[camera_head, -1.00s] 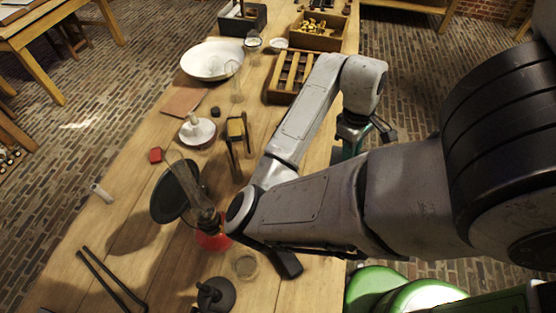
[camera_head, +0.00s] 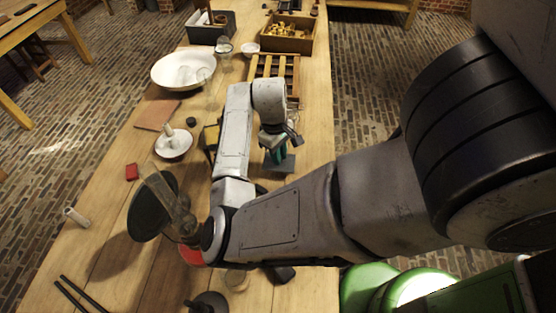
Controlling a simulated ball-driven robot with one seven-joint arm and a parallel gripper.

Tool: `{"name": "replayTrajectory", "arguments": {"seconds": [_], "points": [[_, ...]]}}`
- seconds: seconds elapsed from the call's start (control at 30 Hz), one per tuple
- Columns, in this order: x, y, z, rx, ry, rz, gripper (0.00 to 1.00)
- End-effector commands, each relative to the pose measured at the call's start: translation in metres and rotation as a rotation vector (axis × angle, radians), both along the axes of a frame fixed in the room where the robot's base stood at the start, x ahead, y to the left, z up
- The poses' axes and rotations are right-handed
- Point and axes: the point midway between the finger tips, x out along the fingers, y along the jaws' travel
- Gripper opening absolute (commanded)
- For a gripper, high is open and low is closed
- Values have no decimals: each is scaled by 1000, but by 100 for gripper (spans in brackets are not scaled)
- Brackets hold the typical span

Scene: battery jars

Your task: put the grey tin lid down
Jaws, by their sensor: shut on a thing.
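My gripper (camera_head: 277,153) is at the end of my folded-back arm, pointing down over the right part of the wooden table (camera_head: 315,190). Its teal fingers are shut on a flat grey piece, which I take to be the grey tin lid (camera_head: 286,166). The lid shows below the fingers as a small, roughly level slab. The fingers and hand hide part of it. I cannot tell whether the lid touches the tabletop or is slightly above it.
A slatted wooden rack (camera_head: 289,68) stands just beyond my gripper. A wooden box (camera_head: 286,44), white bowl (camera_head: 170,75) and candle dish (camera_head: 173,151) lie farther off or left. A tilted dark disc (camera_head: 147,211) stands left of my elbow. Bare tabletop lies right of the lid.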

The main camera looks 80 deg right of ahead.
Motion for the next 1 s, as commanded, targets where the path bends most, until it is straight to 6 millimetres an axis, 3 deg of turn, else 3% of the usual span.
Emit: {"name": "replayTrajectory", "arguments": {"seconds": [0.27, 0.67, 0.7, 0.93, 1.0], "points": [[3, 0, -31, 3, -1, 0, 0], [2, 0, -37, 0, 1, 0, 0], [3, 0, -36, 1, 0, 0, 21], [2, 0, -36, 1, 0, 0, 43], [2, 0, -36, 1, 0, 0, 43]]}}
